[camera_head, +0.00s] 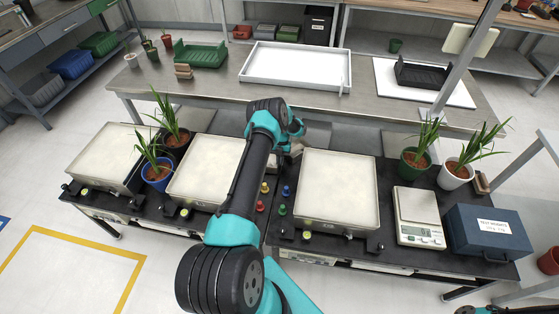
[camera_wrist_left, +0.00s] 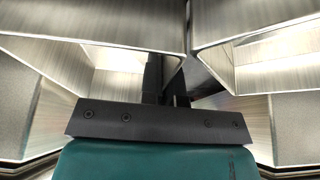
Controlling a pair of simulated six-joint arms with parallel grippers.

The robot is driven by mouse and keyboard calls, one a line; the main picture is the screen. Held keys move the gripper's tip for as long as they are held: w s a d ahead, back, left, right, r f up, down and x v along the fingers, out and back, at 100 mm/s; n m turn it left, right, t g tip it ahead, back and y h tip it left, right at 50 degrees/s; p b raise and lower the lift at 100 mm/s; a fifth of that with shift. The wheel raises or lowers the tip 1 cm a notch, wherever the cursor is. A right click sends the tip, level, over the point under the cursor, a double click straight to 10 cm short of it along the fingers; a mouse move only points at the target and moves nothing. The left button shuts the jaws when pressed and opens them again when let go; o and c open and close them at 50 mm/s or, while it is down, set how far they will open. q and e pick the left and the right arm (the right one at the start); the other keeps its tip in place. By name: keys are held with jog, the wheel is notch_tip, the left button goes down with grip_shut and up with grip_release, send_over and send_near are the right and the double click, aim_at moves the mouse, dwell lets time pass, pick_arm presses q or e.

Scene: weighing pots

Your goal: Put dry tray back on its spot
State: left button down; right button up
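Three shallow metal trays with pale contents stand on the black bench: a left tray (camera_head: 105,158), a middle tray (camera_head: 208,170) and a right tray (camera_head: 338,187). I cannot tell which is the dry one. My left gripper (camera_head: 292,149) is low at the back of the gap between the middle and right trays, partly hidden by my arm. In the left wrist view, its dark fingers (camera_wrist_left: 166,82) are between two slanting metal walls; their grip is unclear. My right gripper cannot be made out; only a dark arm part shows at the bottom right.
Potted plants stand at the back left (camera_head: 157,171) and back right (camera_head: 457,173). Coloured knobs (camera_head: 263,188) lie between the middle and right trays. A scale (camera_head: 418,212) and a blue box (camera_head: 487,232) are at right. A white tray (camera_head: 295,67) sits on the rear table.

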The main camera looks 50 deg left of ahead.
pick_arm(q)
jog(key=c, duration=1.6)
grip_release()
jog(key=v, duration=1.2)
